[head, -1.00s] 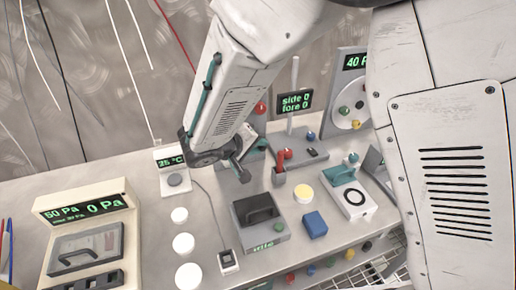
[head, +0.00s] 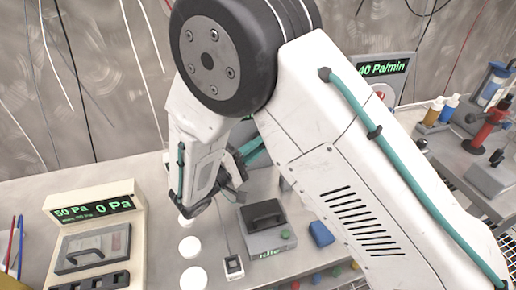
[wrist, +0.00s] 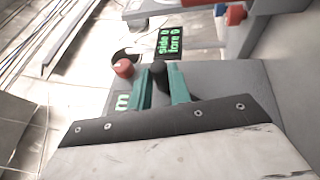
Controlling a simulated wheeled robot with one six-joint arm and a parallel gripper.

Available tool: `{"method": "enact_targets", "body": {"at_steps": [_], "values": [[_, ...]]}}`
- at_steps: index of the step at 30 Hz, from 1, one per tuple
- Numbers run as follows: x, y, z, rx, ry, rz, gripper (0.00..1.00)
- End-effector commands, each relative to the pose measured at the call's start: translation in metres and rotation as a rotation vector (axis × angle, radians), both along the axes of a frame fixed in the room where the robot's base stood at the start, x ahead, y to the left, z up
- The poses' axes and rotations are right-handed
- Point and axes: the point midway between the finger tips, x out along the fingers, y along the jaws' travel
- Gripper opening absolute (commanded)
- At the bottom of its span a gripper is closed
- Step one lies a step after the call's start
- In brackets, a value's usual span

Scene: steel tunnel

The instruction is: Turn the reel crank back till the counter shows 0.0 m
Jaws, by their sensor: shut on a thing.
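In the wrist view the two teal fingers of my gripper (wrist: 159,68) are shut on a dark knob (wrist: 158,78), which looks like the reel crank's handle. A green-lit counter display (wrist: 122,102) shows just left of the fingers. Only an "m" can be read on it; the number is hidden by my gripper. A red knob (wrist: 123,68) sits left of the fingertips. In the head view my own arm covers the reel and its crank, and the fingertips are not clear there.
A display (wrist: 172,40) reads side 0, fore 0. The pressure box (head: 95,210) reads 50 Pa and 0 Pa. A grey box with a black handle (head: 285,240) and a blue block (head: 321,234) stand on the bench. White discs (head: 191,247) lie left of them. Bottles (head: 433,112) stand far right.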

Motion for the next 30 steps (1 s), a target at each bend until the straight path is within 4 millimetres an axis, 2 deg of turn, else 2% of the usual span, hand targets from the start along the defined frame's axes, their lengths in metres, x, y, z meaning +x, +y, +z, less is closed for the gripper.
{"method": "enact_targets", "body": {"at_steps": [10, 26, 27, 29, 30], "values": [[-0.002, 0.0051, -0.0007, -0.137, -0.036, 0.0, 0.0], [-0.0022, 0.0058, -0.0002, -0.16, -0.043, -0.001, 0.0], [-0.0022, 0.0058, -0.0002, -0.16, -0.043, -0.001, 0.22], [-0.0022, 0.0058, -0.0001, -0.16, -0.043, -0.001, 0.39], [-0.0021, 0.0059, 0.0, -0.16, -0.043, -0.001, 0.41]]}}
